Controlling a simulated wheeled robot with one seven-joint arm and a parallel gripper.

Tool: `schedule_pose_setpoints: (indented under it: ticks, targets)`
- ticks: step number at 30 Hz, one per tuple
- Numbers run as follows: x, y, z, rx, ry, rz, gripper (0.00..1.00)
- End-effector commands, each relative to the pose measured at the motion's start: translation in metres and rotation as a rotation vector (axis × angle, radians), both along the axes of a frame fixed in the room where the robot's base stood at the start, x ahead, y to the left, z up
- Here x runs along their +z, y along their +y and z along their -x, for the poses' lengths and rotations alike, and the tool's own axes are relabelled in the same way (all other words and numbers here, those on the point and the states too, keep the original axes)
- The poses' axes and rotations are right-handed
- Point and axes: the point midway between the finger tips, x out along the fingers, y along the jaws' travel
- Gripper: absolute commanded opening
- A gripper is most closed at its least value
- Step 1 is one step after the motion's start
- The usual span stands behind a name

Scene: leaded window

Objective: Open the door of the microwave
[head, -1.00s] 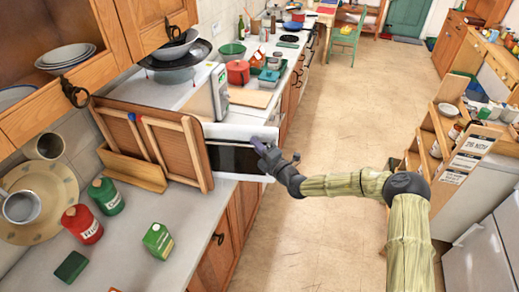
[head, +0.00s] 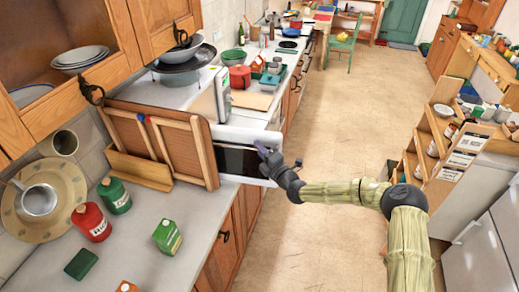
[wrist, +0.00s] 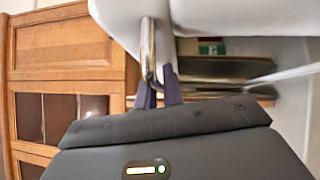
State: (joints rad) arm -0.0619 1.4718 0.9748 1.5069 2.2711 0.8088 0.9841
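The microwave (head: 205,96) is a white box on the counter, partly hidden behind wooden panels. Its door (head: 238,160), white with a dark window, stands swung out past the counter edge. My gripper (head: 264,152) is at the door's outer edge. In the wrist view a shiny metal handle (wrist: 148,45) runs down to between the two purple fingers of my gripper (wrist: 161,80), which look closed around its lower end. The white door edge (wrist: 125,14) shows beside the handle. The exact finger contact is partly hidden.
Wooden panels (head: 180,150) stand on the counter close to the door. A red bottle (head: 91,222), a green bottle (head: 115,195) and a green carton (head: 167,237) are on the near counter. A wooden shelf rack (head: 432,140) is at right. The floor (head: 330,120) between is clear.

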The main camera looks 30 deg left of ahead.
Motion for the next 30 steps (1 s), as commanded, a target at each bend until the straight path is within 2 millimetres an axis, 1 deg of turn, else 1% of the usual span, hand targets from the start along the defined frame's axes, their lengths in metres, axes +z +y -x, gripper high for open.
schedule_pose_setpoints:
  ticks: [1,3,4,13,17,23,30]
  targets:
    - [-0.006,-0.001,0.0,-0.002,0.007,0.007,0.13]
    - [-0.005,-0.001,0.0,-0.002,0.006,0.005,0.27]
    - [-0.005,-0.001,0.0,-0.002,0.006,0.005,0.31]
    - [-0.002,-0.001,0.0,-0.001,0.002,0.001,0.31]
    - [-0.003,-0.008,0.001,-0.003,0.002,0.001,0.31]
    - [-0.007,-0.027,0.01,-0.003,0.002,0.001,0.31]
    - [-0.013,-0.058,0.028,0.001,0.002,0.002,0.31]
